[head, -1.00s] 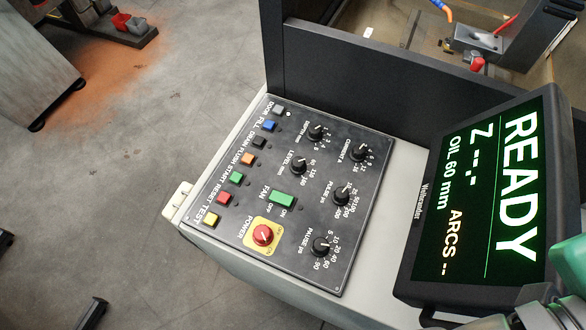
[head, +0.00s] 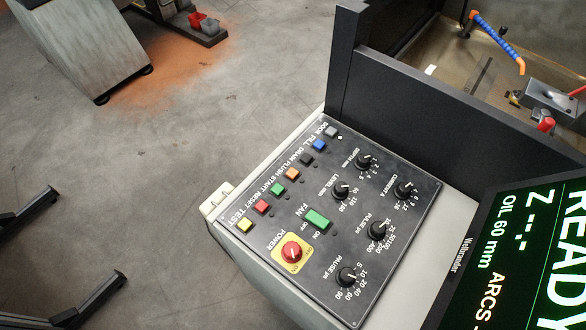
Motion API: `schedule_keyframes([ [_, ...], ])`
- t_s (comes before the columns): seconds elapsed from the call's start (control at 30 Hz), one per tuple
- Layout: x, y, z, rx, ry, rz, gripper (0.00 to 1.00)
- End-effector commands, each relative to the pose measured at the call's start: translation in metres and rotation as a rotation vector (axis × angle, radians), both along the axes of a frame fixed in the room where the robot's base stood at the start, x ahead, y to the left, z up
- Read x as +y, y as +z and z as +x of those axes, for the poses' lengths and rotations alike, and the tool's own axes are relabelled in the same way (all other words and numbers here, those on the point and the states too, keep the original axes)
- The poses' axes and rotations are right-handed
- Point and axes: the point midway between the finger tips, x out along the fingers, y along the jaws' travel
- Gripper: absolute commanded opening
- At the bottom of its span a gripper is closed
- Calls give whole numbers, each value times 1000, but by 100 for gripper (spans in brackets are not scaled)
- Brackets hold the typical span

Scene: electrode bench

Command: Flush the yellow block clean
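The control panel (head: 340,275) of the machine fills the middle of the head view. Its orange FLUSH button (head: 292,173) sits in a row between the black DRAIN button (head: 306,159) and the green START button (head: 277,188). In the tank (head: 440,70) at top right, a blue hose with an orange nozzle (head: 500,40) hangs above a grey fixture (head: 550,97). No yellow block can be clearly made out; the right part of the tank is cut off. My gripper is not in view.
The screen (head: 530,250) at lower right reads READY and OIL 60 mm. A red power knob (head: 291,252) and several black dials (head: 378,230) share the panel. A dark wall (head: 430,110) separates panel from tank. Open floor (head: 200,130) lies to the left.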

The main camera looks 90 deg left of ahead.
Motion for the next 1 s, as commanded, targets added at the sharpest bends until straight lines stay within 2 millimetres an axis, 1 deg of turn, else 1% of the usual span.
schedule_keyframes([
  [0.03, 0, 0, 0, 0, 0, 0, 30],
  [0.1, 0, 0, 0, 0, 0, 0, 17],
  [0.2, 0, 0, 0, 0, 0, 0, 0],
  [1.0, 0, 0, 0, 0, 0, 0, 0],
])
